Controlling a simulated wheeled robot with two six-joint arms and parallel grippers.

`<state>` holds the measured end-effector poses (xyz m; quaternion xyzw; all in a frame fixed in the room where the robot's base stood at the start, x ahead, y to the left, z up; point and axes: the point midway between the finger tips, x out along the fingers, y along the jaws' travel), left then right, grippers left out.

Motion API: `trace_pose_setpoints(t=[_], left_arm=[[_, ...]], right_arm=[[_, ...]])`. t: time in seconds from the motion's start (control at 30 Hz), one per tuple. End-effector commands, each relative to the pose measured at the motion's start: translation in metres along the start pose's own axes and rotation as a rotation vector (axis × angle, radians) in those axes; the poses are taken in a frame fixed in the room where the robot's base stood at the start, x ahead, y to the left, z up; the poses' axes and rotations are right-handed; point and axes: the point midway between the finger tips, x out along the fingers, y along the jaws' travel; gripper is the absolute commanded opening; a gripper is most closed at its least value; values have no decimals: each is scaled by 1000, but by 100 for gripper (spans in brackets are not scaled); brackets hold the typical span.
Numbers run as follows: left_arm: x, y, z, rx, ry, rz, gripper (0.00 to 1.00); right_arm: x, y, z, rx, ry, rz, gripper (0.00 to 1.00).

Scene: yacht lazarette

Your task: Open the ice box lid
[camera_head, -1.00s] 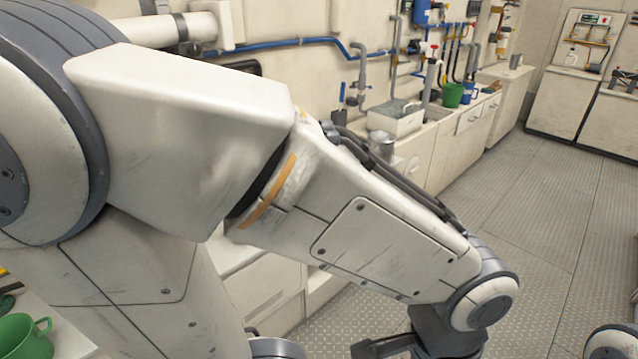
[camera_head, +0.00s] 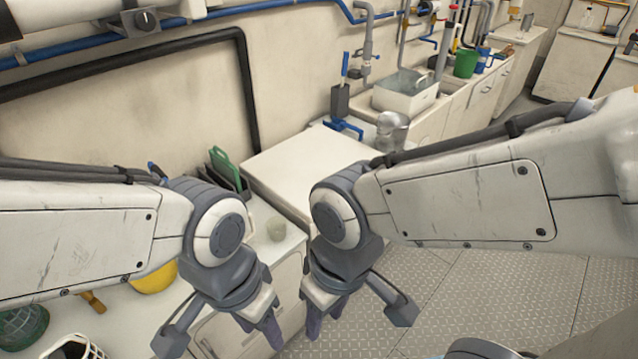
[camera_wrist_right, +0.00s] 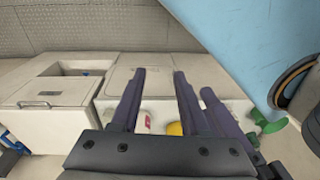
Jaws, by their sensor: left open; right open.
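A flat white lid (camera_head: 308,160), which looks like the ice box lid, lies closed on the counter against the wall in the head view, partly hidden by my right arm. My left gripper (camera_head: 258,326) hangs in front of the counter, left of my right one, and is empty and open. My right gripper (camera_head: 326,314) is empty and open, pointing down in front of the lid and apart from it. In the right wrist view its purple fingers (camera_wrist_right: 158,98) stand apart with nothing between them. A white panel (camera_wrist_right: 160,70) lies beyond them; I cannot tell whether it is the same lid.
Dark holders with a green item (camera_head: 226,168) stand behind my left wrist. A metal pot (camera_head: 392,130) and a white basin (camera_head: 405,98) stand behind the lid. The metal floor (camera_head: 480,300) at right is clear.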

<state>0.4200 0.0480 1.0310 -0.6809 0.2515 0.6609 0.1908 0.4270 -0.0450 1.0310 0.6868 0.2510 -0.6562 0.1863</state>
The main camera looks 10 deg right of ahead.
Motion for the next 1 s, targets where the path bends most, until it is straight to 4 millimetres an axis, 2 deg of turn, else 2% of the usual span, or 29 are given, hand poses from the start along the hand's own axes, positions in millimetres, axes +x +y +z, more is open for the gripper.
trace_pose_setpoints(t=[0.03, 0.17, 0.3, 0.37, 0.5, 0.57, 0.7, 0.87, 0.9, 1.0], left_arm=[[18, -1, 1, 0, 0, 0, 50], [63, -4, 4, 0, -1, 0, 50], [121, -9, 7, 0, -1, 0, 50], [144, -10, 8, 0, -1, 0, 50], [198, -14, 11, 0, -1, 0, 50], [221, -16, 12, 0, -1, 0, 50], [267, -19, 15, 0, -1, 0, 50], [310, -22, 17, 0, -1, 0, 50], [315, -23, 17, 0, -1, 0, 50], [319, -23, 17, 0, -1, 0, 50]], right_arm=[[20, 5, -6, 12, 14, 0, 45], [71, 25, -35, 61, 93, 5, 45], [137, 60, -80, 114, 214, 32, 45], [163, 80, -97, 138, 267, 51, 45], [224, 134, -131, 197, 386, 117, 45], [248, 160, -143, 220, 437, 153, 45], [297, 224, -169, 261, 557, 259, 45], [337, 308, -200, 267, 707, 467, 45], [339, 328, -209, 255, 746, 535, 45], [336, 369, -231, 212, 825, 721, 45]])
